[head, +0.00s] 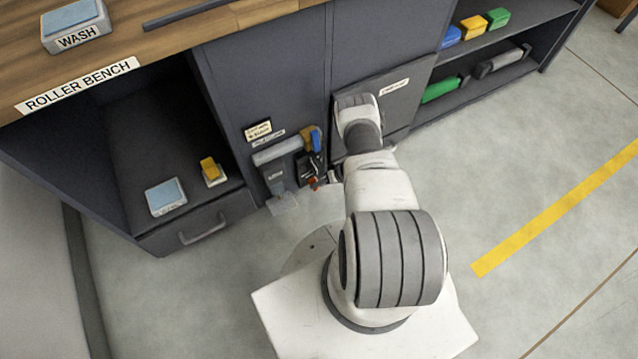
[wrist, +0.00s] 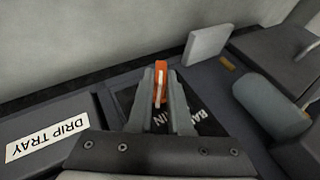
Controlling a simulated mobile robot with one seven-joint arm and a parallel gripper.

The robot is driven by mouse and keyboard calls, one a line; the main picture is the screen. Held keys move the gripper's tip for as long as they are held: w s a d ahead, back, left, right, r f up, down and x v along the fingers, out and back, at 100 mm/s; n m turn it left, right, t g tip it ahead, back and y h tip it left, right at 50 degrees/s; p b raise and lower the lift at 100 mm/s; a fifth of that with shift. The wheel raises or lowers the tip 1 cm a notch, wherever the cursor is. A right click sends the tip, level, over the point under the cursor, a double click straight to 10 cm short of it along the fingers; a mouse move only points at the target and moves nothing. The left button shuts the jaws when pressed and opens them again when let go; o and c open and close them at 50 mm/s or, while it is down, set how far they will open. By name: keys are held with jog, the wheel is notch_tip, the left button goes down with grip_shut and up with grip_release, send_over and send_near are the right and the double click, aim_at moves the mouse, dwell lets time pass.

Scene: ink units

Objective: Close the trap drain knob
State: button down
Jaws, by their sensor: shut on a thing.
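The knob (wrist: 160,72) is a small orange-red upright piece in the wrist view. My gripper (wrist: 161,92) is shut on it, one grey finger on each side. A dark panel with white lettering (wrist: 205,122), partly hidden by my fingers, lies beneath and around it. In the head view, a small red bit (head: 312,181) shows low at the cabinet's front, beside the end of my arm. My fingers are too small and covered there to make out. How far the knob is turned cannot be told.
In the wrist view, a DRIP TRAY label (wrist: 40,140) is at the left and a grey-blue cylinder (wrist: 270,105) at the right. In the head view, a drawer (head: 200,225) and shelf are left of the fixture. Open floor (head: 540,160) lies to the right.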

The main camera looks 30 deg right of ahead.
jog(key=shift+a+n+h+p, duration=0.1)
jog(key=shift+n+h+p, duration=0.3)
jog(key=shift+h, duration=0.5)
jog(key=c, duration=0.8)
grip_release()
jog(key=shift+c, duration=0.2)
jog(key=p+v, duration=0.6)
jog(key=v, duration=1.1)
jog(key=shift+s+r, duration=0.2)
jog(key=shift+r, duration=0.05)
